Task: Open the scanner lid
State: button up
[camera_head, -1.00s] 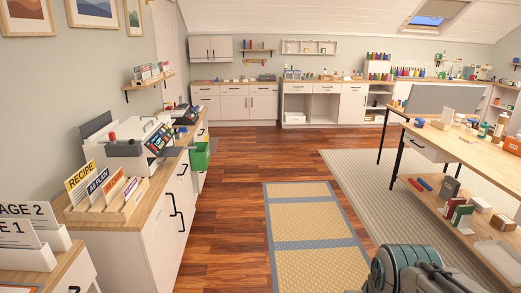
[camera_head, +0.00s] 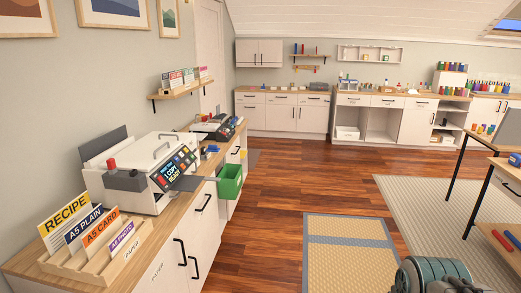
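A white copier-like machine (camera_head: 130,197) stands on the wooden counter at the left, with a colourful control panel (camera_head: 176,170) reading "COPY READY". Its white lid (camera_head: 148,158) appears shut, lying flat on top with a pale bar handle. A grey block with a red knob (camera_head: 122,179) sits at its front left, and a dark panel (camera_head: 103,146) rises behind it. My gripper is not in view; only a grey-green part of my arm shows at the bottom right, well away from the machine.
A second, smaller machine (camera_head: 216,124) stands farther along the counter (camera_head: 186,210). A green bin (camera_head: 230,182) hangs at the counter's front edge. A wooden card rack (camera_head: 98,252) stands nearer. The wooden floor (camera_head: 265,215) beside the cabinets is clear, with a yellow mat (camera_head: 345,265) to the right.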

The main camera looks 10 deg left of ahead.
aim_at(142, 155)
jog(key=u, duration=0.25)
jog(key=i, duration=1.55)
jog(key=u, duration=0.75)
jog(key=i, duration=1.7)
jog(key=u, duration=0.4)
